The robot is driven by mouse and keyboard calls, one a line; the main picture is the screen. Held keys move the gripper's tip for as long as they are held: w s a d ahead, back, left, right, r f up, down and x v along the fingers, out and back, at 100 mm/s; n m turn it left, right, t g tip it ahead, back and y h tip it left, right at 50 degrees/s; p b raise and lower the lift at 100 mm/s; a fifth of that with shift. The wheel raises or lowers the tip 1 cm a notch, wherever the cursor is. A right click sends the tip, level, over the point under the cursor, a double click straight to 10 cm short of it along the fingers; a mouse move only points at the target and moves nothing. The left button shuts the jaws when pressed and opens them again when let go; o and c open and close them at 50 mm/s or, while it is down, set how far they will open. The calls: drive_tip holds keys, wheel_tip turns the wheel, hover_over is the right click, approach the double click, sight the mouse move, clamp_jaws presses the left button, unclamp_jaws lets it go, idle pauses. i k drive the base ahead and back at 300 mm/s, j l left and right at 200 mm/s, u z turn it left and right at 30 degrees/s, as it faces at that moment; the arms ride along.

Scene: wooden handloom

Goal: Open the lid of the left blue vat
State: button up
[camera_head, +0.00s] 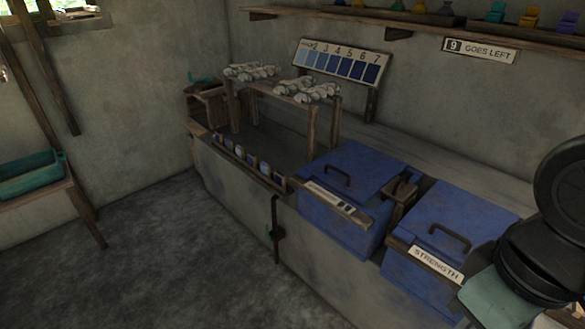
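The left blue vat (330,225) is set into the grey counter right of the middle. Its flat blue lid (368,167) lies shut on top. A dark bar handle (337,176) stands on the lid, near its left side. A pale label strip (337,198) with small dark squares runs along the vat's front edge. The right blue vat (425,285) stands beside it, with its lid also shut, a dark handle (450,237) and a "STRENGTH" plate (435,263). My black arm links show at the right edge, near the right vat. My gripper is not in view.
A wooden rack (283,95) with pale bundles stands behind and left of the left vat. A dark hooked rod (275,230) hangs at the counter's front. A numbered colour board (342,65) stands behind. The floor (190,250) before the counter is clear.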

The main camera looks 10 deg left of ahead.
sight(358, 171)
drive_tip(key=u, duration=0.35)
drive_tip(key=i+l+u, duration=0.35)
drive_tip(key=i+l, duration=0.25)
drive_tip(key=i, duration=0.1)
